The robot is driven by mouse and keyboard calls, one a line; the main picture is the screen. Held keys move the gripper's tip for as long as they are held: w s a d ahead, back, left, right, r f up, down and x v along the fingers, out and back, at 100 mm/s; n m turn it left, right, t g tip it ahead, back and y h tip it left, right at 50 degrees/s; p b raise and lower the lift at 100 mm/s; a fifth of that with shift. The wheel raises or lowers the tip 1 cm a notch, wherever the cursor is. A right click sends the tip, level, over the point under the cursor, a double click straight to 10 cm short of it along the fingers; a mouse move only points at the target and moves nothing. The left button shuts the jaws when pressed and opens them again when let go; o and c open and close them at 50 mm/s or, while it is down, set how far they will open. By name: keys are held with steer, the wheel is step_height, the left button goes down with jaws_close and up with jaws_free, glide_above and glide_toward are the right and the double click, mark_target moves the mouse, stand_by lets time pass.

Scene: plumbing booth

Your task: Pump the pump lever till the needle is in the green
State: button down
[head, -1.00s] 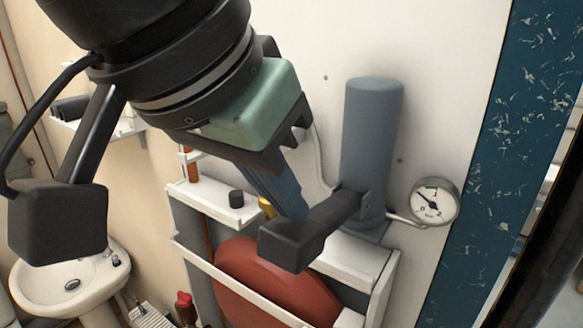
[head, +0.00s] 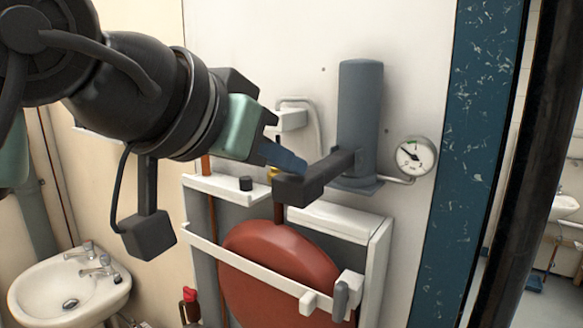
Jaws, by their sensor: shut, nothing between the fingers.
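The pump is a grey upright cylinder (head: 360,115) on the white wall panel. Its dark pump lever (head: 318,180) sticks out from the base towards the left and front, ending in a thick block. The round white gauge (head: 415,157) is to the right of the pump, joined by a thin pipe. Its needle points to the upper left; the green band is too small to tell clearly. My gripper (head: 296,170) has its blue fingers shut and empty, with the tips at the lever's block end. I cannot tell whether they touch it.
Below the lever, a red disc-shaped vessel (head: 275,275) sits in a white frame (head: 235,267). A white shelf (head: 225,187) with a small black cap is to its left. A sink (head: 70,290) is at the lower left, and a blue scuffed post (head: 475,130) at the right.

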mark_target(284, 194)
steer(key=shift+f+b, duration=0.35)
steer(key=shift+f, duration=0.4)
steer(key=shift+w+f+b, duration=0.15)
steer(key=shift+f+b, duration=0.45)
steer(key=shift+f, duration=0.05)
steer(key=shift+w+f+b, duration=0.15)
steer(key=shift+f+b, duration=0.4)
steer(key=shift+f, duration=0.05)
steer(key=shift+f+t+h+b, duration=0.3)
steer(key=shift+f+t+b, duration=0.35)
steer(key=shift+b, duration=0.6)
steer(key=shift+f, duration=0.2)
